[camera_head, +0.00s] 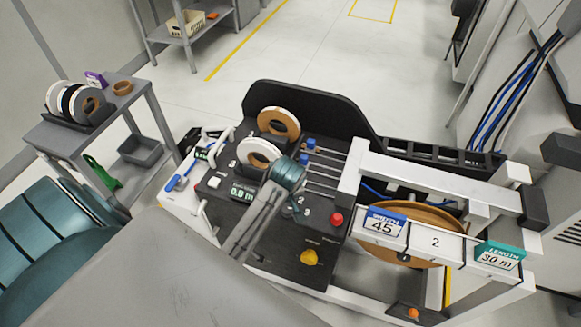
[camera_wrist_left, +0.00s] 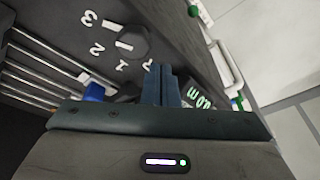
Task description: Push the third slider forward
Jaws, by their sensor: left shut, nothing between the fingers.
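The sliders are thin metal rods on the black panel of the machine. Two blue slider knobs show in the head view, one farther back (camera_head: 310,143) and one nearer (camera_head: 303,159). The lower part of the rod row is partly covered by my left gripper (camera_head: 288,174), so I cannot tell which knob is the third. My left gripper is over the panel, beside the near ends of the rods. In the left wrist view its fingers (camera_wrist_left: 162,82) are shut together and empty. A blue knob (camera_wrist_left: 94,92) lies left of them, apart in the picture. My right gripper is not in view.
A black dial (camera_wrist_left: 128,42) with numbers is close to the fingers. A red button (camera_head: 336,219) and a yellow knob (camera_head: 309,257) stand on the panel. Two tape rolls, tan (camera_head: 279,124) and white (camera_head: 259,154), stand behind. A white frame (camera_head: 430,175) rises at the right.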

